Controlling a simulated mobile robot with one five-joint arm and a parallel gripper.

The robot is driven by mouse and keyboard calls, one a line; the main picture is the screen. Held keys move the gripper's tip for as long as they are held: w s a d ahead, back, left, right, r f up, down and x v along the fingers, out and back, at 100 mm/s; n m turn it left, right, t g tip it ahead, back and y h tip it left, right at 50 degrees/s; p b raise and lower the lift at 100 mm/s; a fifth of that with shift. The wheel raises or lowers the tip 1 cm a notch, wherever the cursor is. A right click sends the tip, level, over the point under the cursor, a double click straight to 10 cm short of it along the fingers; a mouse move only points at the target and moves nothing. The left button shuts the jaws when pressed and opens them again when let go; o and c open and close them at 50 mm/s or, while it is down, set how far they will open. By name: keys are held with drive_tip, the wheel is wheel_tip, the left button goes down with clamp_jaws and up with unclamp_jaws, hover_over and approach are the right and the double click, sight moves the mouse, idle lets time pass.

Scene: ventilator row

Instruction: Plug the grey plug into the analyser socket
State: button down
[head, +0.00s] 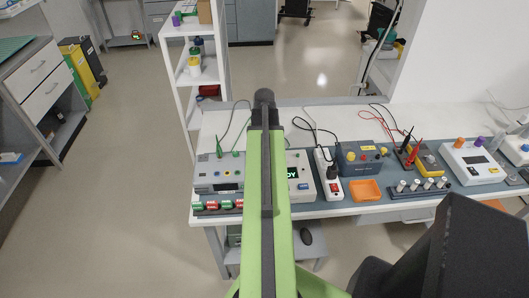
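I cannot make out a grey plug in the head view; it may be hidden behind my arm or too small to tell. No socket can be told for sure as the analyser's. A pale instrument (301,186) with a lit display stands on the bench, partly covered by my green arm. A grey instrument (217,174) with two green-tipped leads stands left of my arm. A white power strip (326,177) right of the arm holds a black plug (332,173). My arm reaches forward over the bench; my gripper's fingers do not show.
The bench (345,207) also carries a dark blue box (358,157) with yellow knobs, an orange tray (366,190), a yellow meter (426,162), a rack of vials (421,188) and a white device (470,163). A white shelf (176,31) stands behind left. Open floor lies at left.

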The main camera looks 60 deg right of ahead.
drive_tip(key=shift+f, duration=0.1)
idle(0.3)
drive_tip(key=c, duration=0.9)
unclamp_jaws()
wheel_tip(320, 180, up, 18)
drive_tip(key=p, duration=1.7)
drive_tip(key=shift+f, duration=0.25)
